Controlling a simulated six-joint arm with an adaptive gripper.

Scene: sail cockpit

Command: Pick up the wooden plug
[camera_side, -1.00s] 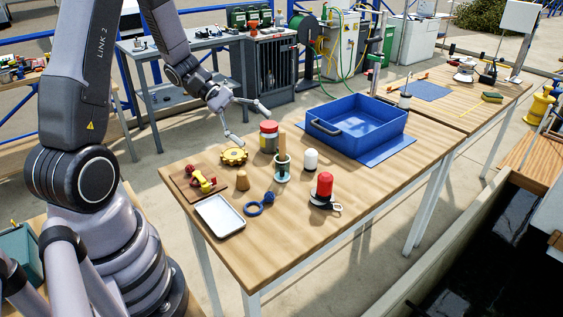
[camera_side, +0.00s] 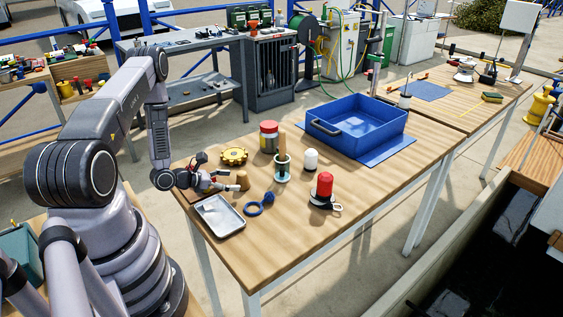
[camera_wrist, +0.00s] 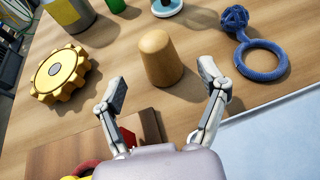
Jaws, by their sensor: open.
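The wooden plug (camera_side: 243,181) is a tan, tapered cylinder standing upright on the wooden table. In the wrist view the plug (camera_wrist: 160,57) stands just ahead of my gripper, roughly centred between its two fingers. My gripper (camera_wrist: 164,88) is open and empty, its fingers spread wider than the plug. In the side view my gripper (camera_side: 232,184) is low over the table, immediately left of the plug. I cannot tell from these views whether a fingertip touches it.
A yellow gear (camera_wrist: 59,75) lies left of the plug. A blue ring with a knotted ball (camera_wrist: 261,61) lies right of it. A metal tray (camera_side: 219,216) is in front, and a wooden board (camera_wrist: 62,158) lies under my gripper. A blue bin (camera_side: 375,128) stands farther back.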

